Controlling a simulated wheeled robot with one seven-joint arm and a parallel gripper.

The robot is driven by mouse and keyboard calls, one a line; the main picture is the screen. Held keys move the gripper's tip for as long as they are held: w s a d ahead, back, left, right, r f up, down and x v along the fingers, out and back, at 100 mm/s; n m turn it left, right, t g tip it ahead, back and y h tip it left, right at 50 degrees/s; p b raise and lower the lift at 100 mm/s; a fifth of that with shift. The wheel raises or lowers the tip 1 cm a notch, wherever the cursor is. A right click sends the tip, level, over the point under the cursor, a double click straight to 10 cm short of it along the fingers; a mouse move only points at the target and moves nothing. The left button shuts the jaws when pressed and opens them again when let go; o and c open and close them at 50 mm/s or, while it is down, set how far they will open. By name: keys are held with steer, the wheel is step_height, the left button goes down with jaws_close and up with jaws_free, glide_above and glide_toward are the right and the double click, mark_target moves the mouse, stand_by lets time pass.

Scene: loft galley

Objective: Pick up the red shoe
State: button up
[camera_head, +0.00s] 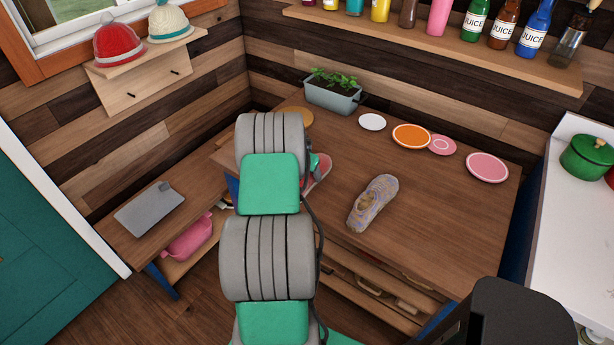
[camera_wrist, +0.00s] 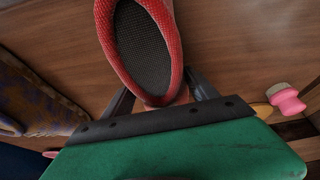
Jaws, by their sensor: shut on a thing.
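The red shoe (camera_head: 319,172) shows only in part in the head view, at the left of the wooden table, with my arm in front of it. In the wrist view the red shoe (camera_wrist: 174,32) has a textured red rim around a dark grey inside. My gripper (camera_wrist: 163,92) is shut on the shoe's near end, with a dark finger on each side. The gripper is hidden behind my arm in the head view. I cannot tell whether the shoe is clear of the table.
A patterned tan and purple shoe (camera_head: 373,204) lies on the table (camera_head: 440,220); it also shows in the wrist view (camera_wrist: 35,98). A planter (camera_head: 333,95) and several plates stand along the back. A laptop-like grey slab (camera_head: 150,208) lies on the lower left surface.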

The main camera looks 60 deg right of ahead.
steer(key=c, duration=1.1)
steer(key=shift+o, duration=0.2)
